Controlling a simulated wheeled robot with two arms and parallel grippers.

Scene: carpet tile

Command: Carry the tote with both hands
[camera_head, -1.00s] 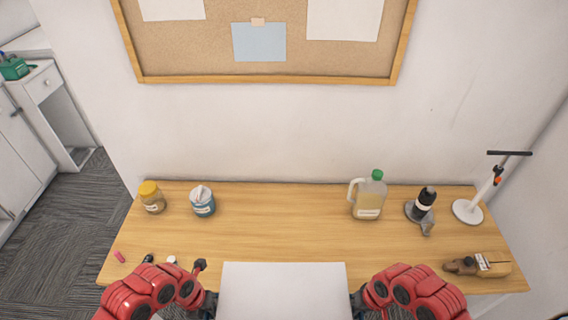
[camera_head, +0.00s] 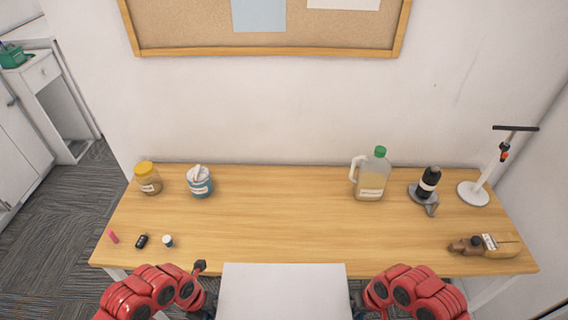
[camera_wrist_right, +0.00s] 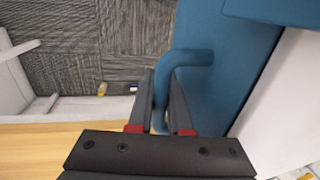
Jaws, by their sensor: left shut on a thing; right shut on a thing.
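The tote shows in the head view as a white flat top (camera_head: 284,290) at the bottom middle, between my two arms. In the right wrist view its blue wall (camera_wrist_right: 225,75) and a blue bar handle (camera_wrist_right: 190,58) show. My right gripper (camera_wrist_right: 165,85) is shut on that handle, with a finger on each side of it. My left gripper (camera_head: 210,302) is at the tote's left side, shut on it; its fingertips are mostly hidden. The tote's lower part is out of the head view.
A wooden table (camera_head: 270,225) stands ahead against the wall. The table's middle is clear.

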